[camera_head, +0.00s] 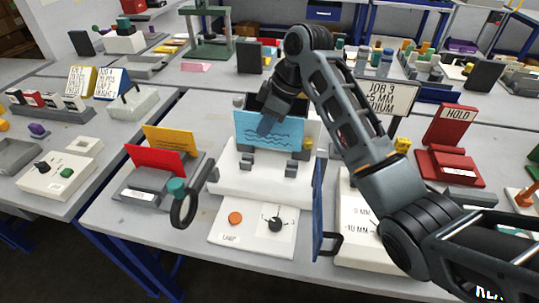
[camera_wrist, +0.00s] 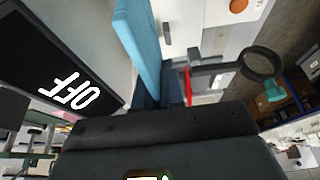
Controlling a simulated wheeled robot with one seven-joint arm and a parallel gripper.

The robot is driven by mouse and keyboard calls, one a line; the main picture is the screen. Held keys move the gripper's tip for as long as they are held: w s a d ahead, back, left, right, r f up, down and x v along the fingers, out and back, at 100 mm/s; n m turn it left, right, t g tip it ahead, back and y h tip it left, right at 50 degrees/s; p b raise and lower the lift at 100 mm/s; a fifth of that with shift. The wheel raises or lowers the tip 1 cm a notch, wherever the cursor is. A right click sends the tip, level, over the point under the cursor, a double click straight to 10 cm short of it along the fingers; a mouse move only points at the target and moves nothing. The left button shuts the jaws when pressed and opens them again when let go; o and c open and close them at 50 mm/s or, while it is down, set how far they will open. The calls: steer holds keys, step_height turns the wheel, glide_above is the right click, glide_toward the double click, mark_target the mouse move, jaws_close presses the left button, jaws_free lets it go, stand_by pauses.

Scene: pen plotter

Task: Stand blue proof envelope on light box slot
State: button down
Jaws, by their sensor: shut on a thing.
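The light-blue proof envelope (camera_head: 288,133), marked with dark wavy lines, is upright over the white light box (camera_head: 240,182). Its lower edge is close to the grey slot posts (camera_head: 247,158); I cannot tell whether it rests in the slot. My gripper (camera_head: 264,126) is shut on the envelope's upper left part and comes down from above. In the wrist view the envelope (camera_wrist: 137,35) shows nearly edge-on beside a dark panel (camera_wrist: 55,60) reading OFF. The fingertips and the envelope's bottom edge are partly hidden.
A grey rack (camera_head: 140,193) with a red envelope (camera_head: 155,161) and a yellow envelope (camera_head: 170,141) stands left. A magnifier ring (camera_head: 184,210) stands before it. A control plate (camera_head: 255,238) with a knob lies in front. A blue upright panel (camera_head: 319,210) stands close on the right.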

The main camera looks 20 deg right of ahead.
steer(key=shift+f+p, duration=0.35)
steer(key=shift+f, duration=3.65)
steer(key=shift+f, duration=0.15)
steer(key=c, duration=1.2)
jaws_free()
steer(key=shift+c, duration=0.2)
steer(key=b+v, duration=0.1)
steer(key=v, duration=1.1)
steer(key=shift+a+r, duration=0.1)
steer(key=shift+r, duration=0.1)
